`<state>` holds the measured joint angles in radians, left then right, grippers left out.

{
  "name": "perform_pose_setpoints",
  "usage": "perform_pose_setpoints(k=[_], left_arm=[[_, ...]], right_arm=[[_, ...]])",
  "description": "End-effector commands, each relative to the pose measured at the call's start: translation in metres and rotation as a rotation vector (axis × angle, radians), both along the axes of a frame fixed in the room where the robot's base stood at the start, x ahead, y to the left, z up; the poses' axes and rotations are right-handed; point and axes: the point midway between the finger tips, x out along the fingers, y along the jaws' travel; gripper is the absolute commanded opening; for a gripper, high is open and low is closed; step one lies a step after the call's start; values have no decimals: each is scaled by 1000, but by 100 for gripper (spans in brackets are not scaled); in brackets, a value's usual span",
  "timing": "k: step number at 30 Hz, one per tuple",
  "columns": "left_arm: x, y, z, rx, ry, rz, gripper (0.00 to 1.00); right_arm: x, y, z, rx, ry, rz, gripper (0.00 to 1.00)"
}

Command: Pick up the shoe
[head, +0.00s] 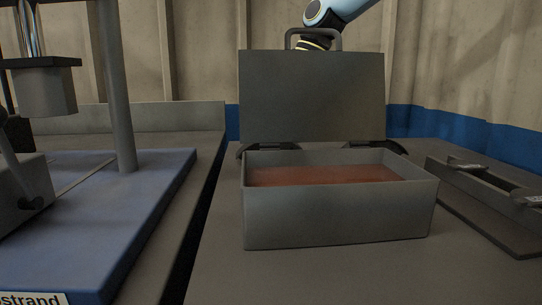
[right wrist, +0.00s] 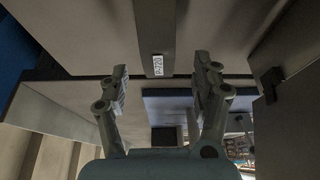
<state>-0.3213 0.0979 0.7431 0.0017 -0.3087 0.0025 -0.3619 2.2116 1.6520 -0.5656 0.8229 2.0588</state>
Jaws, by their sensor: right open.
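No brake shoe can be made out for certain in either view. In the head view, a grey metal box (head: 340,220) stands open on the grey table, its lid (head: 312,97) raised at the back. Reddish-brown contents show inside it. In the right wrist view, my right gripper (right wrist: 162,88) is open, its two fingers wide apart with nothing between them. A grey post with a white label reading P-720 (right wrist: 158,65) shows beyond the fingertips. My left gripper is in neither view.
A low dark holder (head: 480,200) with small metal pieces stands right of the box. A machine with a blue base (head: 110,225) and upright column fills the left. A light-blue and black arm part (head: 330,18) shows behind the lid. Bare table (head: 300,275) lies before the box.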

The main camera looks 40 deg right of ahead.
Motion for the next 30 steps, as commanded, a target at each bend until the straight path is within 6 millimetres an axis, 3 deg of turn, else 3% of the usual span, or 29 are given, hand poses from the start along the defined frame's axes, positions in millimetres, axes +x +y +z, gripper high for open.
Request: perform_pose_setpoints(k=[7, 12, 21, 30], left_arm=[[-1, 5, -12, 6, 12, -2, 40], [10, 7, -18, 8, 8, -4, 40], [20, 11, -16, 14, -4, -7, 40], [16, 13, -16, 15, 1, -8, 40]], right_arm=[[8, 8, -29, -1, 4, 0, 65], [15, 15, -50, -1, 2, 0, 65], [17, 17, -52, 0, -2, -1, 65], [16, 17, -52, 0, -2, -1, 26]])
